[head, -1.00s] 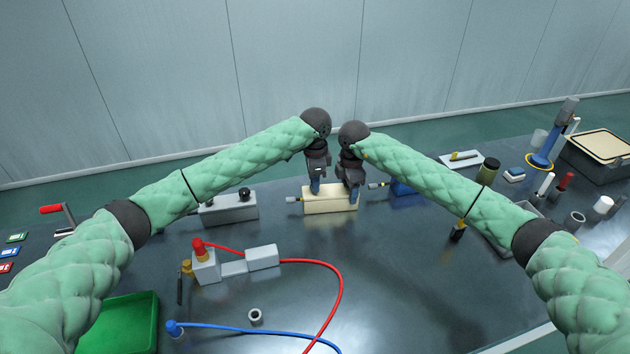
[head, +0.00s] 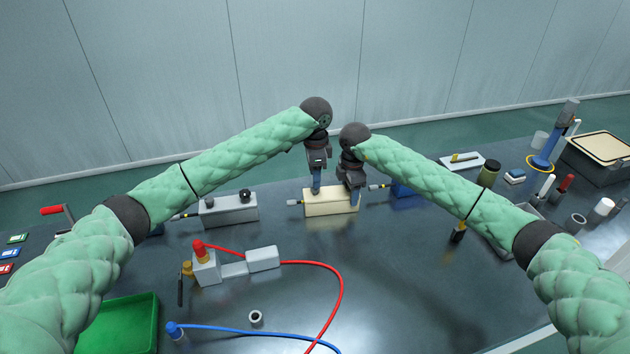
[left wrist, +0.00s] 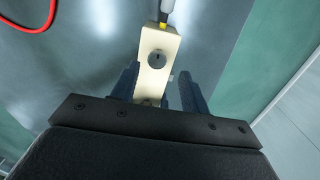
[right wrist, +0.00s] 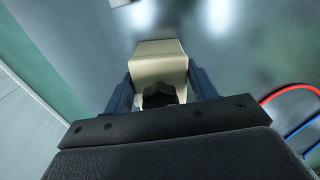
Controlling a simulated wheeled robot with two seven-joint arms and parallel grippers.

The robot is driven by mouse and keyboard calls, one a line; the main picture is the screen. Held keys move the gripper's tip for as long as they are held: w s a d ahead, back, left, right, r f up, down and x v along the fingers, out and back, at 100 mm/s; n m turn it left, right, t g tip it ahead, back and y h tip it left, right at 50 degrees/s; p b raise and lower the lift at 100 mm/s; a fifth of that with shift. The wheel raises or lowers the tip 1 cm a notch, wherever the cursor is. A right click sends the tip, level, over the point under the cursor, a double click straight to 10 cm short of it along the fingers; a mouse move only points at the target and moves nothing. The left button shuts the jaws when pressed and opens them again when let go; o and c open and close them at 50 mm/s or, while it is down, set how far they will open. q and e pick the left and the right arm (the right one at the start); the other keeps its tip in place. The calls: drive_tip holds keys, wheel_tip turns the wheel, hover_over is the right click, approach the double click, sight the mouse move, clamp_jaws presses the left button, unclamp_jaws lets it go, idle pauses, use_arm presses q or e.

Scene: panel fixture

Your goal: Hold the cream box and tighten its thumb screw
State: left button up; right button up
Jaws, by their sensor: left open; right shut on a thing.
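The cream box (head: 328,203) stands on the dark table at the centre of the head view. My right gripper (head: 353,192) is shut on the box's right part; in the right wrist view its fingers (right wrist: 161,95) lie on both sides of the box (right wrist: 160,58). A dark knob, the thumb screw (right wrist: 158,95), shows on the box between those fingers. My left gripper (head: 316,185) is open above the box's left part. In the left wrist view its fingers (left wrist: 160,92) are spread around the box (left wrist: 157,75), whose top has a dark round fitting (left wrist: 157,59).
A grey box with dark knobs (head: 229,210) stands to the left, and a blue box (head: 402,189) to the right. A fixture with a red hose (head: 338,285) lies in front. A green tray (head: 122,325) is at the front left. The table just before the cream box is clear.

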use_arm(q)
wheel_tip(320, 180, up, 9)
drive_tip(key=shift+f, duration=0.15)
idle(0.4)
use_arm(e)
drive_tip(key=o, duration=1.4)
wheel_tip(320, 180, up, 12)
drive_tip(key=shift+f, duration=0.1)
use_arm(q)
drive_tip(key=shift+r, duration=0.2)
use_arm(e)
drive_tip(key=d+r, duration=0.2)
drive_tip(key=d, duration=0.1)
drive_tip(key=w+d+r, duration=0.1)
drive_tip(key=d, duration=0.1)
drive_tip(key=shift+r, duration=0.1)
drive_tip(key=shift+a, duration=0.1)
